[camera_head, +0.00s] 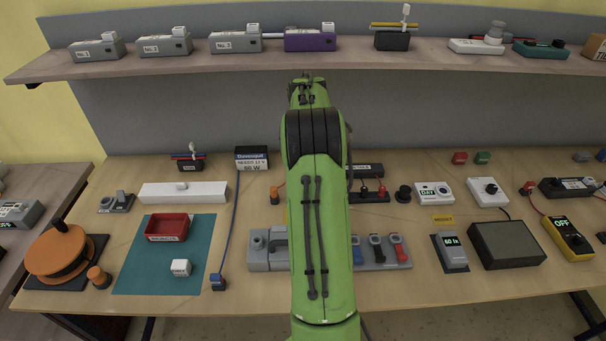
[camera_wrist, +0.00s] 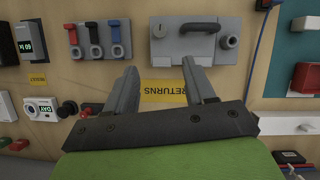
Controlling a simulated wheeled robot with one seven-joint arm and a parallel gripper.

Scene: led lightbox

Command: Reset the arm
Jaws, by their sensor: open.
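My green arm (camera_head: 322,225) reaches forward over the middle of the workbench, and its end hides my gripper in the head view. In the wrist view my gripper (camera_wrist: 160,66) shows its two dark fingers well apart, with nothing between them. Beyond the fingers are a yellow RETURNS label (camera_wrist: 164,95) and a grey block with a dark handle (camera_wrist: 212,28). The fingers appear above the bench, and I cannot tell how high.
The workbench (camera_head: 400,290) carries a red tray (camera_head: 167,228) on a green mat, an orange reel (camera_head: 58,252), coloured levers (camera_head: 377,250), meters and a dark panel (camera_head: 506,245). A shelf (camera_head: 350,62) with several devices runs across the back above the bench.

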